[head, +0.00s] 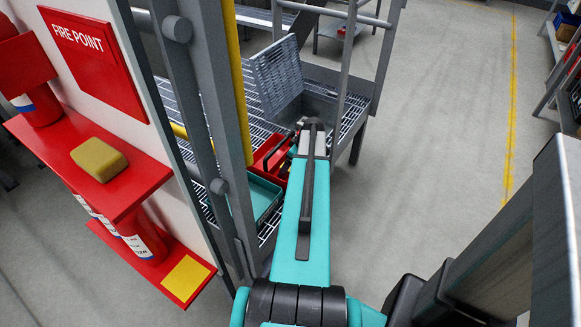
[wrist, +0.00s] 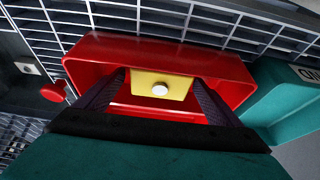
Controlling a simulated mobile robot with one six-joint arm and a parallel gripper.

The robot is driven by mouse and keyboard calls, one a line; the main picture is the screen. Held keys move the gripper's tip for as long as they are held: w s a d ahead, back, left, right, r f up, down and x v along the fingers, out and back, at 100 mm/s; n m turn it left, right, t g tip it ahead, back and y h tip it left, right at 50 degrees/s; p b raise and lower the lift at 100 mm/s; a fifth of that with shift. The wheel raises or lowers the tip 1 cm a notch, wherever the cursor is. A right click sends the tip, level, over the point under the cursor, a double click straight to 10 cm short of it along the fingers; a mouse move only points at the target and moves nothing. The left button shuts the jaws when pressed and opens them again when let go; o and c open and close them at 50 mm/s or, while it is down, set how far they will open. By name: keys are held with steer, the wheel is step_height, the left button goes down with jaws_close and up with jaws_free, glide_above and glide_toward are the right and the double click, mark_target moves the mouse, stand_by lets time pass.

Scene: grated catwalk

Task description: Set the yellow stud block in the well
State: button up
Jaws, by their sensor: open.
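The yellow stud block (wrist: 145,79), with a round white stud on its face, lies in a red tray (wrist: 230,62). In the wrist view my gripper (wrist: 159,78) is open, its two dark fingers reaching into the tray on either side of the block. I cannot tell whether they touch it. In the head view my arm hides the block, and the red tray (head: 278,148) shows only in part beside my gripper (head: 310,128). A grey open-topped box (head: 318,102) with a raised grated lid (head: 277,76) stands behind; I cannot tell if this is the well.
A teal tray (head: 264,195) sits beside the red one on the grating. Grey posts and a yellow rail (head: 237,80) stand close left of my arm. A plain yellow block (head: 99,158) lies on the red fire-point shelf. The floor at right is clear.

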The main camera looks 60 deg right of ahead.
stand_by(0.4)
steer(key=c, duration=1.3)
steer(key=shift+r, duration=0.1)
step_height(320, 180, up, 18)
steer(key=shift+f, duration=0.1)
stand_by(0.5)
